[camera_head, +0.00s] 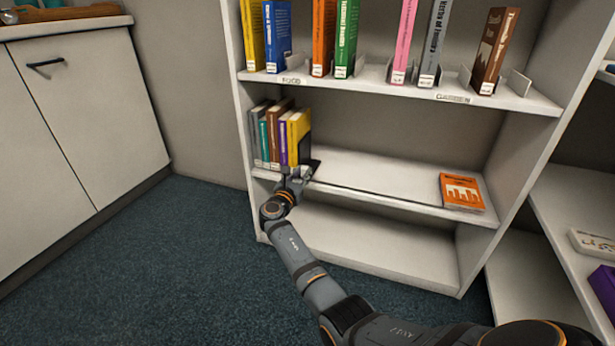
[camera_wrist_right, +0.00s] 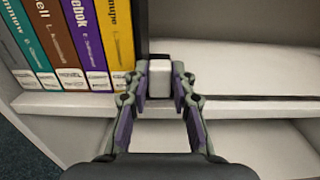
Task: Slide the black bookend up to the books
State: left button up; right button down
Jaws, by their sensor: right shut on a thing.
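The black bookend (camera_head: 305,148) stands upright on the middle shelf, right against or very close to the yellow book at the end of the row. Its dark upright shows edge-on in the right wrist view (camera_wrist_right: 142,28). The books (camera_head: 270,145) stand in a row at the shelf's left end, some leaning slightly. They also show in the wrist view (camera_wrist_right: 70,45). My right gripper (camera_head: 298,174) is at the shelf's front edge, shut on a pale block at the bookend's foot; its fingers (camera_wrist_right: 160,88) flank this block. My left gripper is not in view.
An orange book (camera_head: 461,191) lies flat at the right of the middle shelf (camera_head: 375,178). The shelf between it and the bookend is clear. The upper shelf (camera_head: 375,80) holds several upright books and dividers. The bottom shelf (camera_head: 370,240) is empty.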

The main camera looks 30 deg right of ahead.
jog(key=c, duration=1.1)
grip_release()
jog(key=v, duration=0.7)
jog(key=shift+s+a, duration=0.15)
jog(key=shift+s, duration=0.05)
